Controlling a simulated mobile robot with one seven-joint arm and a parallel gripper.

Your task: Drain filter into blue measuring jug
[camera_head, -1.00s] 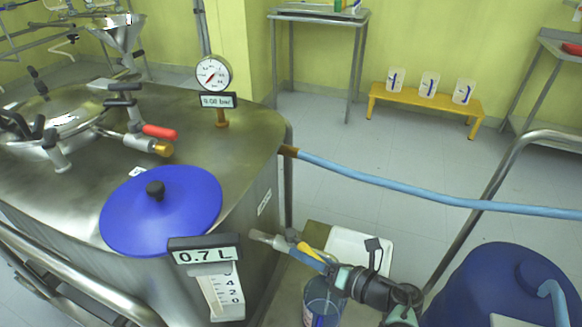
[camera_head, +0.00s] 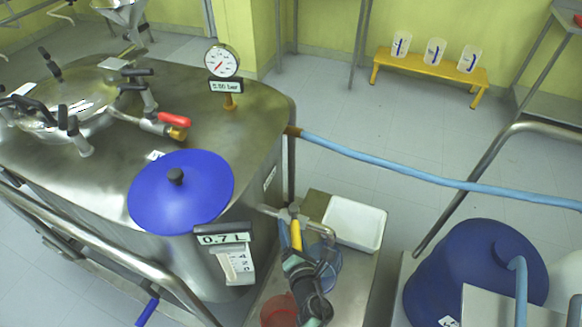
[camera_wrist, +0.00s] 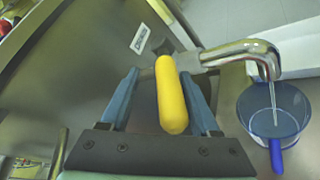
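The filter is a large steel vessel (camera_head: 262,150) on the left. Its drain valve has a yellow handle (camera_head: 296,236), which also shows in the wrist view (camera_wrist: 172,97), and a bent metal spout (camera_wrist: 250,52). A thin stream falls from the spout into the clear measuring jug with a blue handle (camera_wrist: 277,155); the jug is partly hidden by my arm in the head view (camera_head: 332,275). My gripper (camera_wrist: 160,85) has its two blue fingers on either side of the yellow handle. A gap shows at the left finger, so it looks open around the handle.
A level display (camera_head: 224,239) reads 0.7 L; the pressure gauge display (camera_head: 226,87) reads 0.00 bar. A white tray (camera_head: 355,222) lies beside the valve. A blue drum (camera_head: 480,270) and steel rail stand right. Several jugs sit on a yellow bench (camera_head: 430,68).

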